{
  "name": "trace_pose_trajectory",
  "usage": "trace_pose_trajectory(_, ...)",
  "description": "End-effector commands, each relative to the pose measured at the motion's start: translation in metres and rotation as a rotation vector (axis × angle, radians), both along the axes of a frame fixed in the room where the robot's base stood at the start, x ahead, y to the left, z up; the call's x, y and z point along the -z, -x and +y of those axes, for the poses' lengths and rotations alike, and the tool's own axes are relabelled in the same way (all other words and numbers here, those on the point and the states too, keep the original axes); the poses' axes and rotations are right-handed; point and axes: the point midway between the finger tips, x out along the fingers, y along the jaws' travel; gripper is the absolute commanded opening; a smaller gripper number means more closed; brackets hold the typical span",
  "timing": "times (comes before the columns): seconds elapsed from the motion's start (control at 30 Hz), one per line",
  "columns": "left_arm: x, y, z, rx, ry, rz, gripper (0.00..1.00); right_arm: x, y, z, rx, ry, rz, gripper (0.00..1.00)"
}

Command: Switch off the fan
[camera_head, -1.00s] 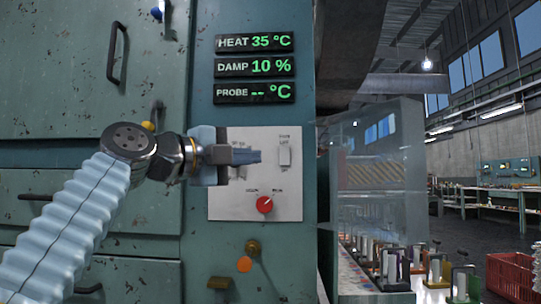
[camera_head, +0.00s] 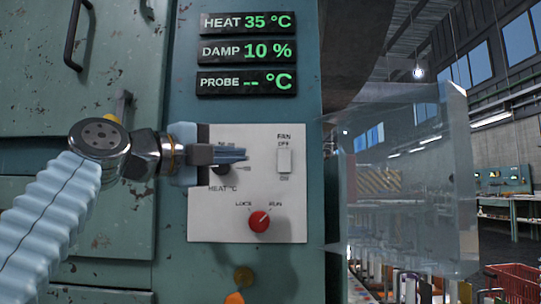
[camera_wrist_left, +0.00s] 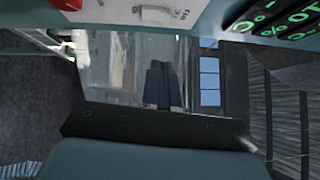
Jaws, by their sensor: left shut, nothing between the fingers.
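The fan switch (camera_head: 284,161) is a small pale rocker on the white control panel (camera_head: 205,225), with FAN and OFF printed above it and ON below. I cannot tell which way it is tipped. My left gripper (camera_head: 244,156) is shut and empty in front of the panel, its fingertips pointing right, a short way left of the switch. It hides part of the heat control on the panel. In the left wrist view, my shut fingers (camera_wrist_left: 163,86) point toward the clear sheet, and the panel (camera_wrist_left: 125,10) shows at the top edge. My right gripper is not in view.
A red LOCK/RUN knob (camera_head: 259,221) sits below the switch, pointing toward RUN. Readouts (camera_head: 246,52) show HEAT 35 °C, DAMP 10 % and a blank PROBE. A clear upright sheet (camera_head: 410,190) stands right of the cabinet. A door handle (camera_head: 75,35) is at upper left.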

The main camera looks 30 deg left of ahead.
Motion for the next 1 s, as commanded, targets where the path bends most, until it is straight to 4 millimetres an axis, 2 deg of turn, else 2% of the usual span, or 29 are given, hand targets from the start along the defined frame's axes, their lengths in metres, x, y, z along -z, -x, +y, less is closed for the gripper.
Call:
trace_pose_trajectory(0.17, -0.005, -0.024, -0.005, 0.000, 0.001, 0.003, 0.00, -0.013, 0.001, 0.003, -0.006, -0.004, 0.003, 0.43)
trace_pose_trajectory(0.5, -0.014, -0.094, -0.022, 0.000, 0.002, 0.005, 0.00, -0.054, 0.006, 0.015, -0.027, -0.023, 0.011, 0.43)
trace_pose_trajectory(0.6, -0.015, -0.108, -0.013, -0.003, 0.004, 0.003, 0.00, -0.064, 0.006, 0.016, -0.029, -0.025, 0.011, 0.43)
trace_pose_trajectory(0.8, -0.015, -0.125, -0.004, -0.001, 0.002, 0.001, 0.00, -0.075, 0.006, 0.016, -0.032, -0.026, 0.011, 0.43)
trace_pose_trajectory(1.0, -0.013, -0.128, -0.002, -0.001, 0.001, 0.000, 0.00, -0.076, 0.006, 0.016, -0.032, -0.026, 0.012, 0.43)
